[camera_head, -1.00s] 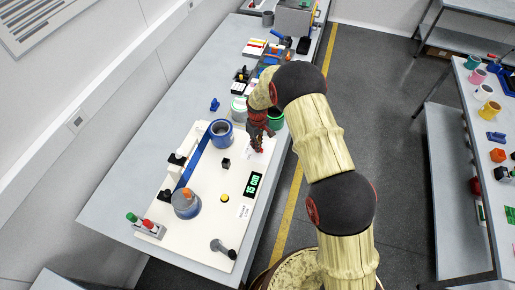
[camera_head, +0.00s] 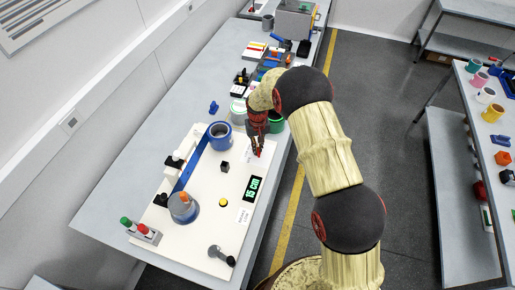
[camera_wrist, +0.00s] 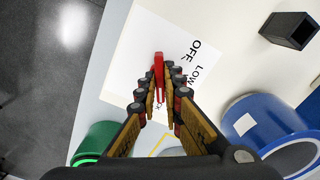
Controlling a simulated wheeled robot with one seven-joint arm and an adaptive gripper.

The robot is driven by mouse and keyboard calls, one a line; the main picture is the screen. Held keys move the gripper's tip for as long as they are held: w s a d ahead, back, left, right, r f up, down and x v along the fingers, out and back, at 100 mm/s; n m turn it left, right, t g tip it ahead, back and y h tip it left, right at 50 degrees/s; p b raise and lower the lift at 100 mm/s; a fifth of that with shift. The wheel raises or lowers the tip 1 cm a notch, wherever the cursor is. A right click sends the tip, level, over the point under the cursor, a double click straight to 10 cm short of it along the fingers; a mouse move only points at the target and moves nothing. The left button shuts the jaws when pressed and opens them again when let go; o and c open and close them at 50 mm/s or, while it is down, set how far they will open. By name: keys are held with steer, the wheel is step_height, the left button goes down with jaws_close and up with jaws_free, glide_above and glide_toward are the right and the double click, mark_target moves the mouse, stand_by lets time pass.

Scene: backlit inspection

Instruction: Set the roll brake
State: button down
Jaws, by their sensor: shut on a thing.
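The roll brake's red lever (camera_wrist: 159,64) stands on a white label (camera_wrist: 130,60) with the words OFF and LOW and a third word partly hidden by my fingers. My gripper (camera_wrist: 160,84) is shut on the red lever, with a fingertip on each side of it. In the head view my gripper (camera_head: 259,152) points down at the right edge of the white board (camera_head: 205,235), and the lever is mostly hidden. A blue roll (camera_head: 220,136) stands left of my gripper, and it also fills the right of the wrist view (camera_wrist: 262,122).
A black block (camera_head: 225,167), a yellow button (camera_head: 223,202) and a display (camera_head: 254,188) sit on the board. A green container (camera_head: 275,123) stands close behind my gripper.

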steer(key=shift+w, duration=0.1)
steer(key=c, duration=2)
jaws_free()
steer(key=shift+c, duration=0.2)
steer(key=shift+o, duration=0.6)
step_height(320, 180, up, 12)
